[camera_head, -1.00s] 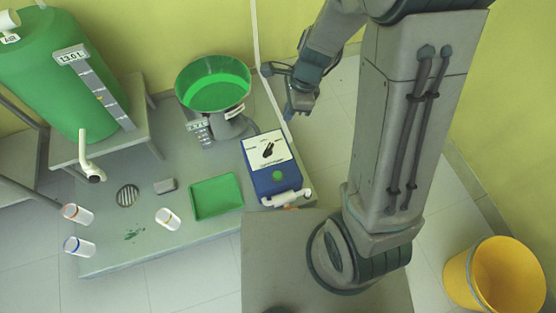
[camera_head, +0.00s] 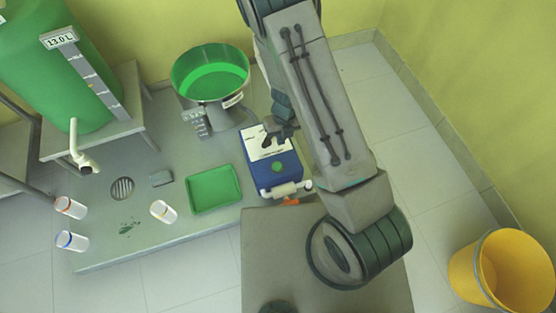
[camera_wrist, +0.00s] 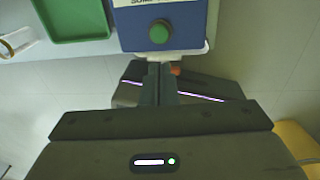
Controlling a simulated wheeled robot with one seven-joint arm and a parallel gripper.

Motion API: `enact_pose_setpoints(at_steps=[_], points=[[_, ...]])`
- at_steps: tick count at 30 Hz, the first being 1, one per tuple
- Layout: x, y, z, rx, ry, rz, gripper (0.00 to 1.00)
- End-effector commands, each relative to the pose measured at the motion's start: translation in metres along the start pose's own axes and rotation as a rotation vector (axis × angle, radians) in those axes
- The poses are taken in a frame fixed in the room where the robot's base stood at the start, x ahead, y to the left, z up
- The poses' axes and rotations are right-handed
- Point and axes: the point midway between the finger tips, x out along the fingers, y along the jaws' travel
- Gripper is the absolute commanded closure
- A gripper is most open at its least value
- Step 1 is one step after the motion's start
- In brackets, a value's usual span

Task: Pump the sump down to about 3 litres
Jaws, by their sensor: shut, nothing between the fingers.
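A blue pump box (camera_head: 273,176) with a white top label and a green button (camera_head: 277,167) stands at the platform's right edge. The button also shows in the wrist view (camera_wrist: 159,32), under a label starting "SUM". A green tank (camera_head: 45,75) at the left has a display (camera_head: 60,40) reading 13.0 L.
A white spout (camera_head: 82,155) hangs below the tank. A yellow bucket (camera_head: 462,275) stands on the floor at the right.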

Motion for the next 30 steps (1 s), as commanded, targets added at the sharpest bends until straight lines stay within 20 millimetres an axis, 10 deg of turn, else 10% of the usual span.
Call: enact_pose_setpoints(at_steps=[8,30], points=[[0.012,0.000,0.000,-0.003,0.002,0.000,1.00],[0.132,0.000,0.000,-0.003,0.001,0.001,1.00]])
